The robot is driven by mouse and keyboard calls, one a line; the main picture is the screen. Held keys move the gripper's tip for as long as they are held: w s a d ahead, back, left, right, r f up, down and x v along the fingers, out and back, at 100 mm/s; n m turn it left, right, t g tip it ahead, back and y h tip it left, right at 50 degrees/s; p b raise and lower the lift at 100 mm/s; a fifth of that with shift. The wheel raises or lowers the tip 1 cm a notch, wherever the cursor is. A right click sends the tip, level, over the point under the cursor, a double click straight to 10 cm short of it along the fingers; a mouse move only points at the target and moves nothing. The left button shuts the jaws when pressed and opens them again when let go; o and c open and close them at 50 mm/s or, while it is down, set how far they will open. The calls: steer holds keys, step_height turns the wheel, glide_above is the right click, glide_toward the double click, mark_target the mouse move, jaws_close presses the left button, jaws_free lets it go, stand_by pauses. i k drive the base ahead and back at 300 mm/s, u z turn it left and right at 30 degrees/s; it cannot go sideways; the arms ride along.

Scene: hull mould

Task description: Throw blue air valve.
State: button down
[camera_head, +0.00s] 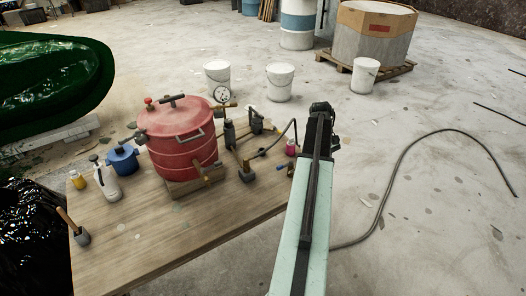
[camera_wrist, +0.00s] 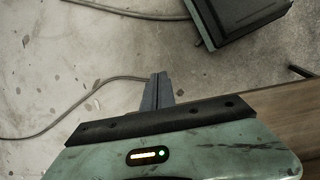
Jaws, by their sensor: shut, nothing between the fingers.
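A small valve with a blue handle (camera_head: 282,167) sits near the right edge of the wooden table (camera_head: 125,262), close to a pink cup. It is too small to tell how its handle is set. My gripper (camera_head: 322,110) is beyond and to the right of it, past the table's right side in the picture, and not touching it. In the wrist view my gripper (camera_wrist: 157,76) has its fingers together, pointing at the grey floor, with nothing between them. The blue valve cannot be made out in the wrist view.
A red pressure pot (camera_head: 180,140) with a gauge (camera_head: 222,94) stands on the table. A hose (camera_head: 400,165) loops across the floor. White buckets (camera_head: 280,82) stand behind.

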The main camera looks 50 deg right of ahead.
mark_target(281, 167)
steer(key=i, duration=1.1)
steer(key=z, duration=0.05)
